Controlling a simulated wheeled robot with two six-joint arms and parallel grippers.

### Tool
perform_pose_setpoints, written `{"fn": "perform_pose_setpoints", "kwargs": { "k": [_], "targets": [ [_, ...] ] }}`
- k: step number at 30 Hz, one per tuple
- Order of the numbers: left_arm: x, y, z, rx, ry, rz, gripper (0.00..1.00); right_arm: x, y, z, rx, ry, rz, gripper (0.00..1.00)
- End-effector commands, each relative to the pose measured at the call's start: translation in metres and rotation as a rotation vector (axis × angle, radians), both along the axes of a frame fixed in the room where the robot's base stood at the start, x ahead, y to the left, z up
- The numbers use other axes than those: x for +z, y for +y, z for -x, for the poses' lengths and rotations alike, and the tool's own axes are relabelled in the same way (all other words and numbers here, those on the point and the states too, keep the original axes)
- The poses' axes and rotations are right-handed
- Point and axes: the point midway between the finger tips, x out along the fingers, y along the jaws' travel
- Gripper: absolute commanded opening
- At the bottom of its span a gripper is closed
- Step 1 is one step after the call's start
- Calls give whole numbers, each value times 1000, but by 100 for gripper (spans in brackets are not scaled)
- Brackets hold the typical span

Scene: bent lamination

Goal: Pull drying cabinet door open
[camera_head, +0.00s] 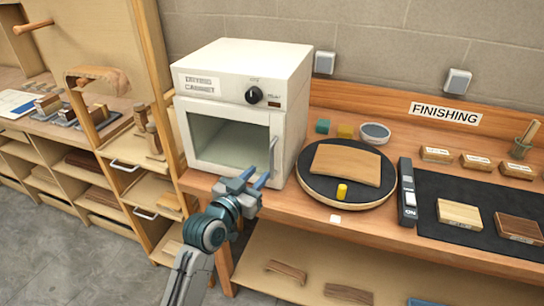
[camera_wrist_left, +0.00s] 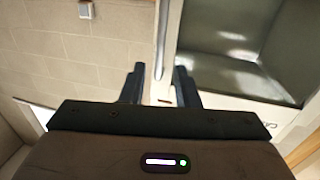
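The drying cabinet (camera_head: 245,58) is a white box on the wooden bench, with a label and a black dial above its door. The door (camera_head: 232,115) has a large window and looks shut. Its vertical bar handle (camera_head: 272,157) is at the door's right side. My left gripper (camera_head: 256,177) is in front of the handle's lower end, with its fingers apart. In the left wrist view the handle (camera_wrist_left: 161,40) lines up with the gap between the open fingers (camera_wrist_left: 160,86); I cannot tell whether either finger touches it. My right gripper is not in view.
Right of the cabinet, a round black turntable (camera_head: 318,187) holds a curved wooden panel (camera_head: 345,164) and a yellow cylinder. A dark mat (camera_head: 470,190) with wood blocks lies farther right. A wooden shelf unit (camera_head: 150,190) stands left. The space before the door is mostly free.

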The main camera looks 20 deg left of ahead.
Motion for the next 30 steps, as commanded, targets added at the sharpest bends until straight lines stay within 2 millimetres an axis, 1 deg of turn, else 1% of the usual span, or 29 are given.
{"fn": "perform_pose_setpoints", "kwargs": {
  "k": [1, 6, 9, 12, 17, 24, 26, 27, 28, 29, 30],
  "targets": [
    [4, -2, -11, 0, 1, 3, 28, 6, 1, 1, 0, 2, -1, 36],
    [3, -10, -43, 0, 1, 3, 28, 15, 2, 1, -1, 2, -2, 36],
    [3, -13, -58, 0, 0, 2, 28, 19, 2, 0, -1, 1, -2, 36],
    [2, -16, -68, 0, 0, 2, 28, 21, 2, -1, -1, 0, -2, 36],
    [0, -18, -76, 0, 1, 1, 28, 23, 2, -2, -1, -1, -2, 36],
    [0, -18, -76, 0, 1, 1, 28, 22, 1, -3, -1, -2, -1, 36],
    [0, -18, -76, 0, 1, 1, 18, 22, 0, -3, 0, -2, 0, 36],
    [0, -18, -76, 0, 1, 1, 11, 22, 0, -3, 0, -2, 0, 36],
    [0, -18, -76, 0, 1, 1, 5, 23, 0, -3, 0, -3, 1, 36],
    [0, -18, -76, 0, 1, 1, 0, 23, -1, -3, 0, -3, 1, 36],
    [0, -18, -76, 0, 1, 1, 0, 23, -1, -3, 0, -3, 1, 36]
  ]
}}
